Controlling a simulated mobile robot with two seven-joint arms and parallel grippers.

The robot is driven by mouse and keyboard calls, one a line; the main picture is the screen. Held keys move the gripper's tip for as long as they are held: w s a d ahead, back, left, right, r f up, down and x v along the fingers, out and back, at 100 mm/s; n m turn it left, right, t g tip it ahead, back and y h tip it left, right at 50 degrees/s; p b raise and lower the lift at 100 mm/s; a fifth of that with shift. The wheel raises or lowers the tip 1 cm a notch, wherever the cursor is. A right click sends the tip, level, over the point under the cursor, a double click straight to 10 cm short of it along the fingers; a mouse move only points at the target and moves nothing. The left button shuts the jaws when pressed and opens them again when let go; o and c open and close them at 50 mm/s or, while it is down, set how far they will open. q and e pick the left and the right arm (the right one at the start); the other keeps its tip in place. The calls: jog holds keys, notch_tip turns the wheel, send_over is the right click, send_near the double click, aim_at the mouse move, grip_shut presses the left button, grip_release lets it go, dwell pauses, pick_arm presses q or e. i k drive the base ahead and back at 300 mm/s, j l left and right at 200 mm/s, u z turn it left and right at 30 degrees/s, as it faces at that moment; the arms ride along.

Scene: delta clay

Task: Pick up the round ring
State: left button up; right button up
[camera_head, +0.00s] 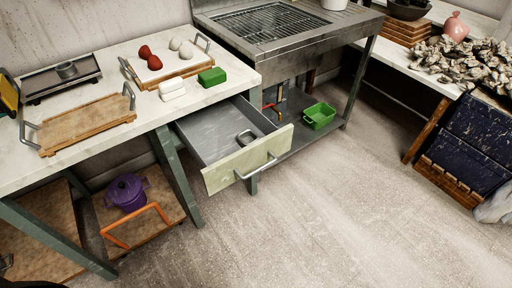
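A dark grey ring-like object (246,137) lies inside the open drawer (193,150), toward its front right. A second small round grey object (67,70) with a dark hollow top sits on a dark metal tray or scale (40,84) at the far left of the white counter. I cannot tell for certain which of the two is the round ring. Neither of my grippers can be made out in the head view. A small dark shape shows at the lower left edge, too little of it to identify.
The open drawer juts out with its front panel (240,167) and handle. A wooden tray (85,124), a green block (212,76) and white blocks (172,89) stand on the counter. A purple pot (127,193) sits below. The floor (330,210) in front is clear.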

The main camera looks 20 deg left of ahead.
aim_at(68, 69)
jog(key=j+u, duration=0.1)
jog(key=u, duration=0.35)
jog(key=j+u, duration=0.1)
jog(key=u, duration=0.3)
jog(key=j+u, duration=0.1)
jog(key=u, duration=0.35)
jog(key=j+u, duration=0.1)
jog(key=u, duration=0.35)
